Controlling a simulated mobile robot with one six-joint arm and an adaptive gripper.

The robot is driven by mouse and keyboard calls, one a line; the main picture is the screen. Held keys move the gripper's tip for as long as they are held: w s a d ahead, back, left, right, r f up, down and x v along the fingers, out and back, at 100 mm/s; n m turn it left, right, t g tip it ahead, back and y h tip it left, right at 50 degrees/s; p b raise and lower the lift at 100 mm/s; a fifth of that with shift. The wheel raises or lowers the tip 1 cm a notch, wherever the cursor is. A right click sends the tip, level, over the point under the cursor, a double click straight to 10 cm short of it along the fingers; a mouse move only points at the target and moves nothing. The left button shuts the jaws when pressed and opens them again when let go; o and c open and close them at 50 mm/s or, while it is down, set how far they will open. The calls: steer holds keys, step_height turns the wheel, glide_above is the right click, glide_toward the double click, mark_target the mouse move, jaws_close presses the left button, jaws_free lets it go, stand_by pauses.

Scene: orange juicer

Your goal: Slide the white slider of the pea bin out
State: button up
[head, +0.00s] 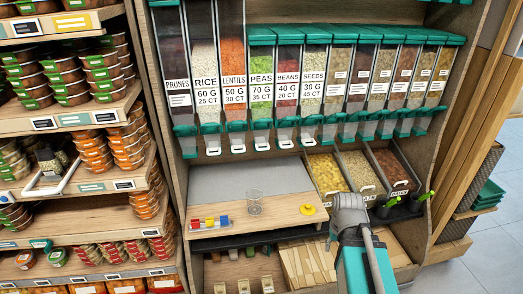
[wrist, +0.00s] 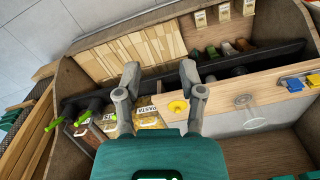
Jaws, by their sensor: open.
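The pea bin (head: 261,90) is a clear dispenser of green peas, labelled PEAS 70 G 35 CT, in the upper row between lentils and beans. Its white slider (head: 261,146) shows as a small white handle under the teal spout piece. My gripper (head: 348,212) is well below and to the right of it, in front of the lower shelf. In the wrist view my gripper (wrist: 159,76) has its two grey fingers spread apart with nothing between them. The pea bin is not in the wrist view.
A wooden counter (head: 240,235) below the bins carries a clear glass (head: 254,203), a yellow knob (head: 307,209) and small coloured blocks (head: 211,223). Open food trays (head: 357,170) stand right of it. A shelf of packed tubs (head: 75,160) is at left.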

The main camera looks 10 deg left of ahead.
steer(key=w+a+m+t+y+b, duration=0.1)
steer(key=w+a+t+y, duration=0.2)
steer(key=w+a, duration=0.45)
steer(key=m+t+y+b, duration=0.4)
steer(key=m+t+y, duration=0.3)
steer(key=m+t, duration=0.25)
glide_toward(263, 149)
steer(key=shift+s+d+r+m, duration=0.2)
steer(key=shift+s+d, duration=0.4)
steer(key=shift+s+d+r+m, duration=0.15)
steer(key=shift+s+d+r, duration=0.1)
steer(key=shift+s+d, duration=0.35)
steer(key=shift+w+a+g, duration=0.1)
steer(key=shift+g, duration=0.15)
steer(key=b+x, duration=0.3)
steer(key=x, duration=1)
steer(key=shift+w+f, duration=0.2)
steer(key=shift+w, duration=0.1)
jaws_close()
